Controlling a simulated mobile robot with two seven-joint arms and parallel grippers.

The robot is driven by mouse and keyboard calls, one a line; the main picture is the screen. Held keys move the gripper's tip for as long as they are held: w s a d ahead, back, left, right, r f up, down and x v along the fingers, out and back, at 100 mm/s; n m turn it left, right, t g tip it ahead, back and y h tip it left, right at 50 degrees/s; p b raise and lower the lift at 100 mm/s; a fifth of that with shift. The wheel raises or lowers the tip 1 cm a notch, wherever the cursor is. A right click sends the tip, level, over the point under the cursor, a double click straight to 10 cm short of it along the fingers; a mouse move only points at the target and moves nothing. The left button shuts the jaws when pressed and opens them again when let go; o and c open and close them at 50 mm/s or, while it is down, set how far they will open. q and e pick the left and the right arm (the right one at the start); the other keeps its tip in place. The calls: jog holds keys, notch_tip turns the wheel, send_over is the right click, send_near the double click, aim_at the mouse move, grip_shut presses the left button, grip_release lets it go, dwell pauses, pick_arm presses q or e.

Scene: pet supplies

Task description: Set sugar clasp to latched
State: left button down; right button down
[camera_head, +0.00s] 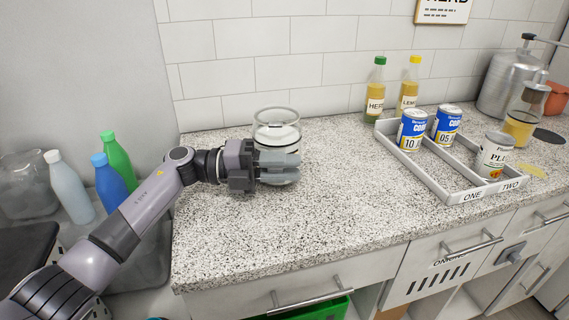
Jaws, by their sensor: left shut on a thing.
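A clear glass jar (277,121) with white contents, likely the sugar jar, stands upright on the speckled counter near the wall. My left gripper (292,169) reaches in from the left at the front of the jar and hides its lower front. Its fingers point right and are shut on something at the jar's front. The clasp itself is hidden behind the fingers, so I cannot tell its state. My right gripper is not in view.
A grey two-part tray (466,196) with several cans stands at the right. Two bottles (375,88) (409,86) stand by the wall. A metal canister (508,84) is at the far right. The counter (330,215) between jar and tray is clear.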

pick_arm(q)
jog(key=shift+n+p, duration=0.35)
jog(key=shift+n, duration=0.05)
jog(key=shift+s+r+n+p, duration=0.15)
jog(key=shift+r+n+p, duration=0.1)
jog(key=shift+n+p, duration=0.5)
jog(key=shift+r+n+p, duration=0.1)
jog(key=shift+n+p, duration=0.15)
jog(key=shift+p, duration=0.15)
jog(key=shift+s+r+n+p, duration=0.1)
jog(key=shift+r+n+p, duration=0.1)
jog(key=shift+n+p, duration=1.1)
jog(key=shift+n, duration=0.4)
jog(key=c, duration=1)
grip_release()
jog(key=shift+c, duration=0.2)
jog(key=shift+r, duration=0.15)
